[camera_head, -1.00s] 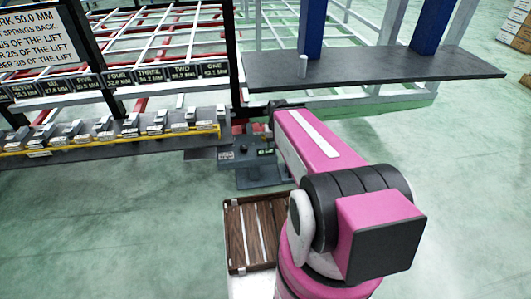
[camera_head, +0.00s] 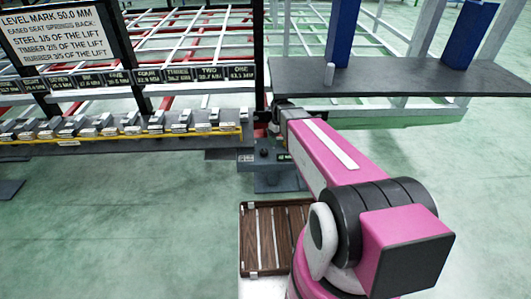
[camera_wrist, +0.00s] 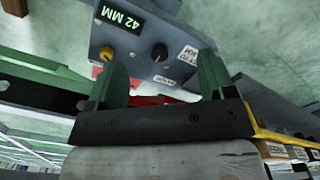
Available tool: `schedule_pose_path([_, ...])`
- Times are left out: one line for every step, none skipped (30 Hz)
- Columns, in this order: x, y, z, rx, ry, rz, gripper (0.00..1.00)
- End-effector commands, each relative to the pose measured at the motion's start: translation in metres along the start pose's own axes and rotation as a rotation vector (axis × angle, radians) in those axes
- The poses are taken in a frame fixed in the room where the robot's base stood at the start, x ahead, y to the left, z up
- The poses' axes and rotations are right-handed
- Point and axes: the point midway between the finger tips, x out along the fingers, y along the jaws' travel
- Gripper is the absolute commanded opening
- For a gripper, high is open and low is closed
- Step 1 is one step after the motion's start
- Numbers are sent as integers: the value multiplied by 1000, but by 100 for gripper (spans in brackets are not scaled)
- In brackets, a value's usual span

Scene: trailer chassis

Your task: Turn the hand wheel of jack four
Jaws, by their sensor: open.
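In the head view, a row of number plates hangs above the bench, and the plate marked FOUR (camera_head: 148,76) is among them. Small grey blocks with light tags (camera_head: 130,125) stand in a row on the bench below. I cannot make out which part is the hand wheel of jack four. My gripper is open and empty in the wrist view (camera_wrist: 162,72), its two green fingers spread. Beyond the fingers is a grey control box (camera_wrist: 135,25) with a "42 MM" display, a yellow knob (camera_wrist: 107,53) and a dark knob (camera_wrist: 160,51). In the head view the fingertips are hidden.
A yellow rail (camera_head: 110,139) runs along the bench front. A dark shelf (camera_head: 410,78) with blue posts is at the right. A wooden slatted tray (camera_head: 262,240) lies beside my arm. A sign (camera_head: 50,36) stands at the back left. Green floor at the front left is clear.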

Motion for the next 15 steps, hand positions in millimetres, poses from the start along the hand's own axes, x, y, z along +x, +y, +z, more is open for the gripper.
schedule_pose_path([14, 12, -35, -81, -1, 0, 76])
schedule_pose_path([19, 15, -49, -134, -1, -1, 76])
schedule_pose_path([25, 18, -66, -200, -1, -1, 76])
schedule_pose_path([29, 20, -78, -247, -1, -1, 76])
schedule_pose_path([33, 22, -88, -289, -1, -1, 76])
schedule_pose_path([38, 24, -101, -341, -2, -2, 76])
schedule_pose_path([41, 25, -109, -375, -2, -2, 76])
schedule_pose_path([43, 26, -116, -404, -2, -2, 76])
schedule_pose_path([46, 26, -123, -438, -2, -2, 76])
schedule_pose_path([48, 26, -127, -457, -2, -2, 76])
schedule_pose_path([49, 27, -130, -474, -2, -2, 76])
schedule_pose_path([50, 27, -133, -490, -2, -2, 76])
schedule_pose_path([51, 27, -135, -498, -2, -2, 76])
schedule_pose_path([52, 27, -135, -504, -2, -2, 76])
schedule_pose_path([54, 27, -136, -508, -2, -2, 76])
